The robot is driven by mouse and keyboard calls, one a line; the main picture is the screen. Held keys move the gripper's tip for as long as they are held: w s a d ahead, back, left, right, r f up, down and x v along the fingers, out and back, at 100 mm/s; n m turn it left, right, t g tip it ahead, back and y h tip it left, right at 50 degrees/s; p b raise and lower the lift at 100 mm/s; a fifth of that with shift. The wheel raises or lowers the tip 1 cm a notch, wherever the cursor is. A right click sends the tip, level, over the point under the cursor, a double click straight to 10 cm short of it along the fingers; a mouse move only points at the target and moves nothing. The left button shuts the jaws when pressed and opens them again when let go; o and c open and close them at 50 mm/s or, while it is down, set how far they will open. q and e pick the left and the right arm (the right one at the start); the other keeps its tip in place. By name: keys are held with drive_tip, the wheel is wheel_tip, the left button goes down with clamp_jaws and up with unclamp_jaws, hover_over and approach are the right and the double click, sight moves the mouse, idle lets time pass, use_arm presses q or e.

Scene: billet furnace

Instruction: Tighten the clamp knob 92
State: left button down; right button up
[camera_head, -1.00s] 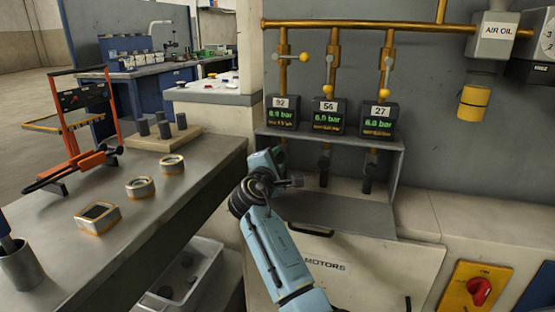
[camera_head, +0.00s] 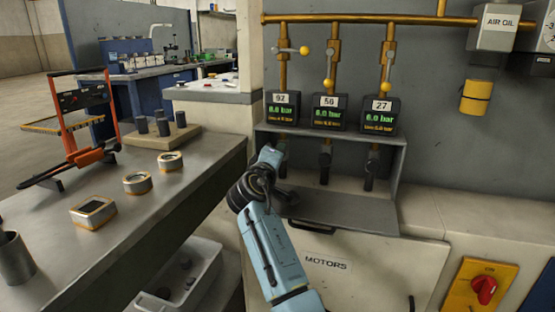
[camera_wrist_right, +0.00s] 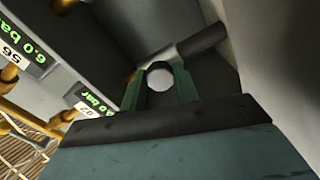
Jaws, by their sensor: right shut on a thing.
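The gauge labelled 92 (camera_head: 283,108) is the leftmost of three and reads 6.0 bar. Below it, my right gripper (camera_head: 275,157) reaches in at the left end of the grey shelf, and my wrist partly hides the clamp there. In the right wrist view its two green fingers (camera_wrist_right: 160,82) are shut around a pale round knob end (camera_wrist_right: 160,74), which I take as clamp knob 92. A dark cylinder (camera_wrist_right: 203,38) sticks out just beyond the fingers. How far the knob is turned cannot be seen. My left gripper is not in view.
Gauges 56 (camera_head: 328,112) and 27 (camera_head: 379,115) stand close on the right, with dark clamps below. The grey shelf (camera_head: 345,212) bounds the space. A steel bench (camera_head: 150,235) with metal rings lies left. A red switch (camera_head: 484,290) is at lower right.

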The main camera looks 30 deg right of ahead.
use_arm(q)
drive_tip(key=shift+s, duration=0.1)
use_arm(e)
drive_tip(key=shift+f, duration=0.1)
idle(0.3)
drive_tip(key=o, duration=1)
drive_tip(key=shift+c, duration=0.2)
drive_tip(key=shift+s+a, duration=0.35)
drive_tip(key=shift+a, duration=0.1)
drive_tip(key=p+v, duration=0.3)
drive_tip(key=v, duration=0.4)
drive_tip(key=shift+s, duration=0.1)
drive_tip(key=p+v, duration=0.1)
drive_tip(key=v, duration=0.3)
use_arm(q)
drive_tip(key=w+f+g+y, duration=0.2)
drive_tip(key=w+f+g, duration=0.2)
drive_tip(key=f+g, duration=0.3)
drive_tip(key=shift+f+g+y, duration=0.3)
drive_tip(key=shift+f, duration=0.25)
use_arm(e)
drive_tip(key=shift+s+a, duration=0.4)
drive_tip(key=shift+a, duration=0.05)
